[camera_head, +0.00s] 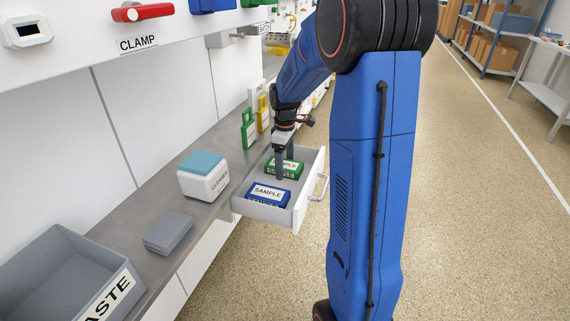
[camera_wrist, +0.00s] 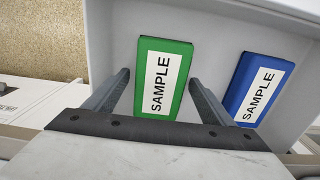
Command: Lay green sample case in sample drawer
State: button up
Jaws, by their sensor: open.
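The sample drawer (camera_head: 305,193) is pulled open, and its pale wall also shows in the wrist view (camera_wrist: 97,40). The green sample case (camera_head: 296,170) lies flat in the drawer, labelled SAMPLE; it also shows in the wrist view (camera_wrist: 176,58). A blue sample case (camera_head: 268,194) lies beside it, apart from it, and shows in the wrist view (camera_wrist: 246,82). My gripper (camera_head: 279,172) is over the drawer at the green case. In the wrist view its open fingers (camera_wrist: 158,83) stand on either side of the green case, apart from it. It holds nothing.
A white box with a blue top (camera_head: 203,177), a grey case (camera_head: 168,233) and a grey waste bin (camera_head: 75,275) stand on the counter left of the drawer. Green (camera_head: 248,129) and yellow (camera_head: 262,108) upright pieces stand behind it.

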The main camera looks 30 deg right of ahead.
aim_at(285, 164)
notch_tip(285, 164, up, 12)
jog(key=s+a+r+m+t, duration=0.1)
jog(key=s+a+r+m, duration=0.1)
jog(key=s+a, duration=0.45)
jog(key=s+a+r+m+t, duration=0.15)
jog(key=s+a, duration=0.25)
jog(key=s, duration=0.5)
jog(key=s+a+f+m+t, duration=0.1)
jog(key=s+a+f+m, duration=0.1)
jog(key=s, duration=0.5)
jog(key=s+a+f+m+t, duration=0.1)
jog(key=s+a, duration=0.3)
jog(key=s, duration=0.4)
jog(key=shift+f+m, duration=0.55)
jog(key=shift+f, duration=0.1)
jog(key=shift+s, duration=0.1)
